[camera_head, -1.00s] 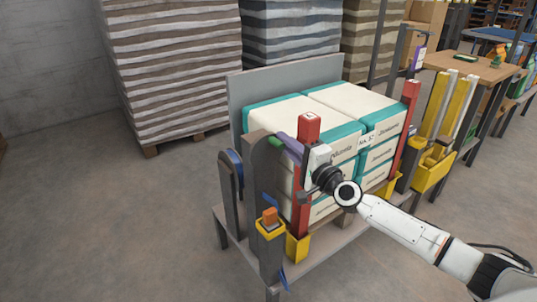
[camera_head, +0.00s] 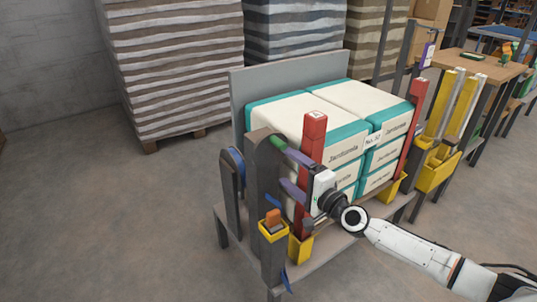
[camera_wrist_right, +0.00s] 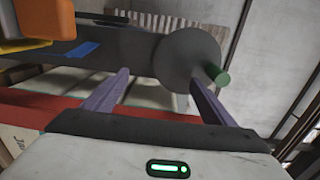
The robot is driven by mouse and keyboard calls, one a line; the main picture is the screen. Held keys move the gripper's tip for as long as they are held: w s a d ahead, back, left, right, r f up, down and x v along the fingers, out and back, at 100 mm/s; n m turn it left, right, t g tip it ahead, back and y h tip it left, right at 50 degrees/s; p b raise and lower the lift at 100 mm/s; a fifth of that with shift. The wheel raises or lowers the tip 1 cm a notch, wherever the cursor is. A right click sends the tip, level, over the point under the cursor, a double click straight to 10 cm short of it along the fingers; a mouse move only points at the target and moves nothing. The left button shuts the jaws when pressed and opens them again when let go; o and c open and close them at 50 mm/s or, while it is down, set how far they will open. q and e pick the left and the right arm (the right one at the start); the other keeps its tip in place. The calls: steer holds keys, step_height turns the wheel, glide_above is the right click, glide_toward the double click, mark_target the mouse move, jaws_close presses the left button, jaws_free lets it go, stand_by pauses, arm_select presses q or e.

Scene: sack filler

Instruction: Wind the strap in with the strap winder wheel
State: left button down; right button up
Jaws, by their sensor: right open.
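The strap winder wheel is a dark grey disc, seen large in the right wrist view (camera_wrist_right: 185,58), with a green handle (camera_wrist_right: 218,75) sticking out at its right edge. In the head view the wheel (camera_head: 264,158) is at the near left end of the sack bench, with the green handle (camera_head: 278,142) at its top. My right gripper (camera_head: 283,166) is open and empty in front of the wheel. Its purple fingers are spread, also in the wrist view (camera_wrist_right: 159,75). One fingertip is close to the green handle; I cannot tell whether they touch. My left gripper is not in view.
A blue strap spool (camera_head: 235,165) sits on the post left of the wheel. White and teal sacks (camera_head: 290,107) are stacked between red posts (camera_head: 313,135). A yellow holder (camera_head: 272,233) with an orange item is below the wheel. Open floor lies to the left.

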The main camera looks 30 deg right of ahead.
steer(key=s+d+r, duration=0.1)
steer(key=s+r, duration=0.1)
steer(key=s, duration=0.3)
steer(key=shift+s+p, duration=0.3)
steer(key=shift+s, duration=0.1)
steer(key=shift+r, duration=0.1)
steer(key=s+a+f+n+g+y+p, duration=0.2)
steer(key=s+a+f+n+g, duration=0.1)
steer(key=s+a+f+n, duration=0.5)
steer(key=s+a+f+n+g+y+p, duration=0.15)
steer(key=s+a+f+n+p, duration=0.35)
steer(key=a, duration=0.6)
steer(key=s+a+f+n+g+h, duration=0.1)
steer(key=s+a+f+n+g, duration=0.1)
steer(key=s, duration=0.4)
steer(key=s+a+f+n+g+h, duration=0.1)
steer(key=s+a+f+n+g, duration=0.1)
steer(key=s+n, duration=0.2)
steer(key=s, duration=0.3)
steer(key=shift+a+f, duration=0.15)
steer(key=shift+f, duration=0.2)
steer(key=shift+g+h, duration=0.25)
